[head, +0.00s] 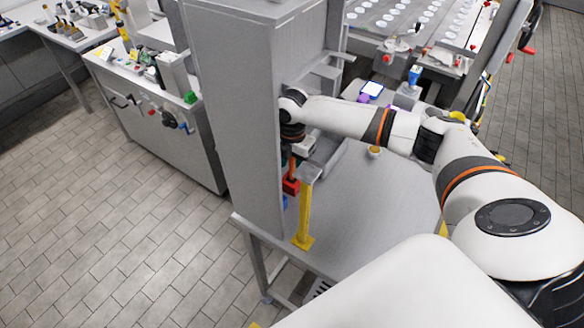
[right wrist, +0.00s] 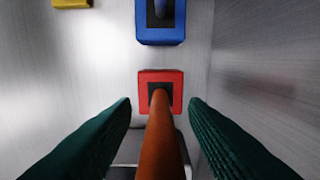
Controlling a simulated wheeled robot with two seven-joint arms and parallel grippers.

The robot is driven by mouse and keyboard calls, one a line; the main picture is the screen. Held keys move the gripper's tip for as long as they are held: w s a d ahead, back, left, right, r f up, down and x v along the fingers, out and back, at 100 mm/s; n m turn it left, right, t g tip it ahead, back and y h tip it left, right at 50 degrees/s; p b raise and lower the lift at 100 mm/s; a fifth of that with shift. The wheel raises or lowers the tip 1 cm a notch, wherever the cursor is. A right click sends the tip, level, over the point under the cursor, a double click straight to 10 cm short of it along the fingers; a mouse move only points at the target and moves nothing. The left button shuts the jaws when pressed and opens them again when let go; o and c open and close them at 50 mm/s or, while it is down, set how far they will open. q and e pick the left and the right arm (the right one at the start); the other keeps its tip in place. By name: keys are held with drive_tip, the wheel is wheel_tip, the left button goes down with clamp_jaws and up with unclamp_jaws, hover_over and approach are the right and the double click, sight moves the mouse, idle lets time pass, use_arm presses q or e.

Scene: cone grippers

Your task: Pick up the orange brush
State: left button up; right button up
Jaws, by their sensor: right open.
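The orange brush shows in the right wrist view as an orange-brown handle (right wrist: 162,140) running from a red square holder (right wrist: 172,77) towards the camera. My right gripper (right wrist: 160,103) is open, with one dark green finger on each side of the handle and a gap visible on both sides. In the head view the brush (head: 292,168) is a short orange stick above the red holder (head: 291,186), below my right wrist beside the grey column. The brush's far end is hidden in the holder. My left gripper is not in view.
A blue holder (right wrist: 160,22) is beyond the red one, and a yellow one (right wrist: 72,3) is at the top left. A tall grey column (head: 235,110) stands close left of my right gripper. A yellow post (head: 304,215) stands near the table (head: 355,215) edge.

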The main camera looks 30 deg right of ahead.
drive_tip(key=shift+c, duration=0.3)
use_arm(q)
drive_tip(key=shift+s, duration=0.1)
use_arm(e)
clamp_jaws()
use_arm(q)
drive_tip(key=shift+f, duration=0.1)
